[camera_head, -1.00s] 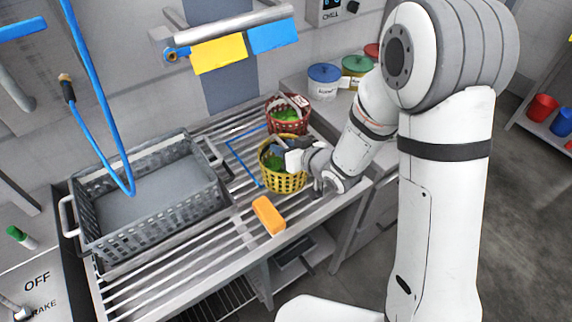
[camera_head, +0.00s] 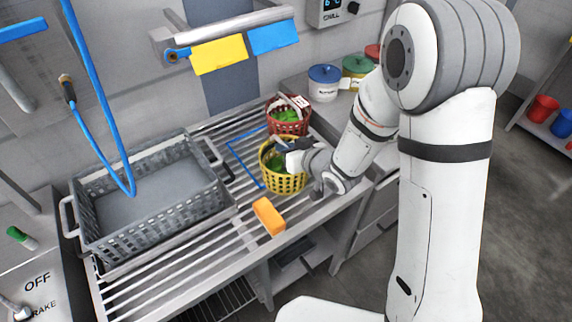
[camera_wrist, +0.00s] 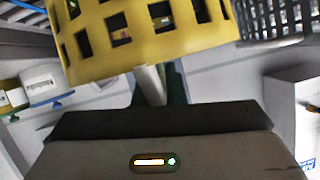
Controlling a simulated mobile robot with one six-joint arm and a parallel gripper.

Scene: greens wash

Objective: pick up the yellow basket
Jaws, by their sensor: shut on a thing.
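The yellow basket (camera_head: 284,181) has a lattice wall and holds green leaves. It stands upright on the slatted steel rack, and I cannot tell whether it is lifted at all. My gripper (camera_head: 292,152) is at the basket's upper right side, shut on it. In the wrist view the yellow basket (camera_wrist: 145,35) fills the top middle, directly beyond the gripper (camera_wrist: 158,90). The fingertips are mostly hidden by the basket and the gripper's body.
A red basket (camera_head: 288,120) with greens stands just behind the yellow one. An orange block (camera_head: 268,216) lies in front on the rack (camera_head: 185,262). A large grey crate (camera_head: 150,228) is at left. Lidded tubs (camera_head: 323,88) stand behind the arm.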

